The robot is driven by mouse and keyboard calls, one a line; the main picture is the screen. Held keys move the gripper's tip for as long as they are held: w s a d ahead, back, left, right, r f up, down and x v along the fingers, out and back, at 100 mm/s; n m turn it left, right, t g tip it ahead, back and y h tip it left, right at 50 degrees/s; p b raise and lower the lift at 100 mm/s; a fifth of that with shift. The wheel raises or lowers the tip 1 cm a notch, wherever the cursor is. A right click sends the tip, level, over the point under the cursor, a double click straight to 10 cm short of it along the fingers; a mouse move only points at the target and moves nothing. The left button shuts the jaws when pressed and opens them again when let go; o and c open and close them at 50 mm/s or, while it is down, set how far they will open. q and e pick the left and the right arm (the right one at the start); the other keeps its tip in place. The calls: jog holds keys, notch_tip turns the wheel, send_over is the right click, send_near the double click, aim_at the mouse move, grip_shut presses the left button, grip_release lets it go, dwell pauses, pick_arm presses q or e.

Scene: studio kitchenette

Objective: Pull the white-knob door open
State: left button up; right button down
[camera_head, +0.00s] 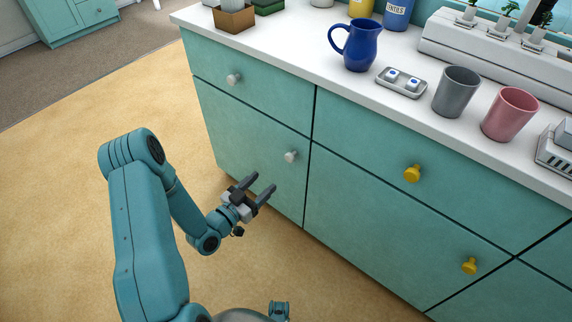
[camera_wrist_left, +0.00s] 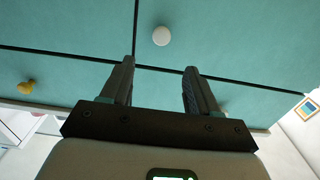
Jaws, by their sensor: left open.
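The white-knob door (camera_head: 255,150) is the lower left teal panel of the counter unit, and it looks shut, flush with its neighbours. Its white knob (camera_head: 291,156) sits near its upper right corner. In the left wrist view the knob (camera_wrist_left: 161,36) shows beyond the fingertips, roughly centred between them. My left gripper (camera_head: 264,182) is open and empty, in front of the door, below and left of the knob and apart from it. Its two fingers also show in the left wrist view (camera_wrist_left: 160,64). My right gripper is not in view.
A drawer with another white knob (camera_head: 234,79) is above the door. Yellow knobs (camera_head: 413,174) are on panels to the right. The white countertop (camera_head: 300,38) holds a blue jug (camera_head: 360,48), a grey cup (camera_head: 456,92) and a pink cup (camera_head: 510,114). The floor (camera_head: 70,150) at left is clear.

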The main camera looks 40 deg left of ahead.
aim_at(288, 158)
pick_arm(q)
jog(key=w, duration=0.3)
jog(key=w+b, duration=0.1)
jog(key=w, duration=0.6)
jog(key=shift+w+d+f, duration=0.1)
jog(key=shift+w+d, duration=0.1)
jog(key=shift+d, duration=0.1)
jog(key=shift+w, duration=0.45)
